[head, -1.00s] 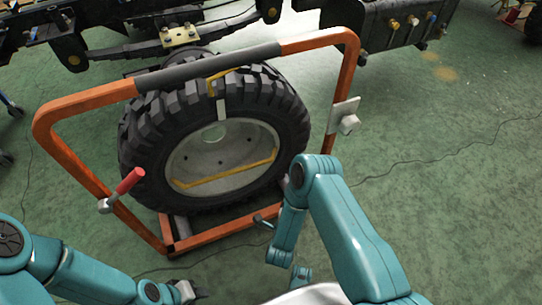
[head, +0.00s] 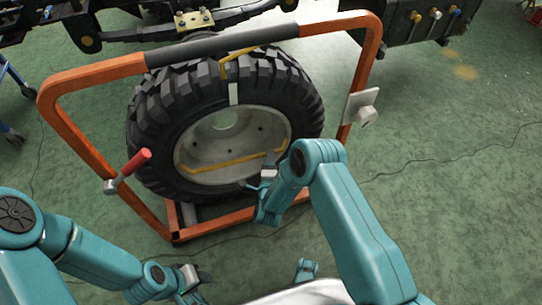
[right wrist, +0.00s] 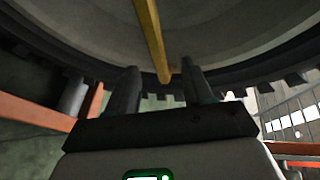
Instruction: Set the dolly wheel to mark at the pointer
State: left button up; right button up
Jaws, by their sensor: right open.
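The large black-tyred wheel (head: 165,120) stands upright inside the orange dolly frame (head: 95,155). A white mark (head: 234,93) on the tyre's upper face sits just below the yellow pointer (head: 224,68) hanging from the frame's top bar, slightly to its right. A yellow bar (head: 215,164) crosses the lower part of the grey hub. My right gripper (right wrist: 159,68) is open at the wheel's lower right, with the end of the yellow bar (right wrist: 150,35) showing between its fingers; contact is unclear. My left gripper (head: 198,278) is low in front of the frame, its jaw opening unclear.
A red-handled lever (head: 132,166) sticks out from the frame's left post. A pale plate with a knob (head: 362,108) is on the right post. A dark vehicle chassis (head: 400,30) stands behind.

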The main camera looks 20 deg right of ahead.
jog(key=b+x, duration=0.1)
jog(key=x, duration=0.3)
jog(key=shift+w+d+f, duration=0.1)
jog(key=shift+w+d, duration=0.05)
jog(key=shift+w, duration=0.2)
grip_shut()
jog(key=shift+r+n, duration=0.3)
jog(key=shift+n, duration=0.1)
jog(key=shift+r, duration=0.2)
grip_release()
jog(key=shift+s, duration=0.1)
